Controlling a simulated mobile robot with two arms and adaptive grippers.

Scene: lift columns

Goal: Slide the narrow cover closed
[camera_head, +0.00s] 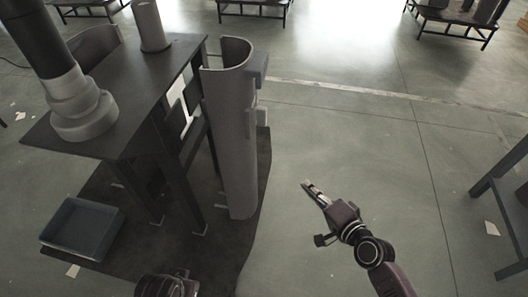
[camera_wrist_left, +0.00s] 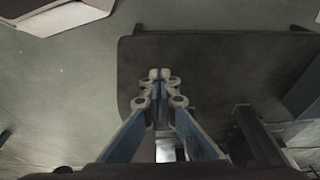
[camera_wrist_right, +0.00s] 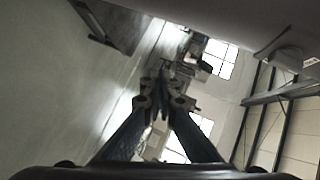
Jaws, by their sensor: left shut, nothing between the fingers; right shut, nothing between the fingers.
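A tall, curved grey shell (camera_head: 232,140), which looks like the narrow cover, stands upright at the right edge of a dark table. Its hollow top edge shows, and a small grey block (camera_head: 258,67) sticks out on its right side near the top. My right gripper (camera_head: 312,188) is shut and empty, to the right of the shell with a clear gap between them. It also shows in the right wrist view (camera_wrist_right: 160,84). My left gripper shows shut and empty in the left wrist view (camera_wrist_left: 158,78), in front of a dark flat surface.
The dark table (camera_head: 130,115) carries a stepped grey column (camera_head: 80,105) and a smaller grey cylinder (camera_head: 151,28). A blue-grey tray (camera_head: 82,225) lies on the dark mat (camera_head: 150,262) below. Another table (camera_head: 505,180) stands at the right edge. The floor between is mostly clear.

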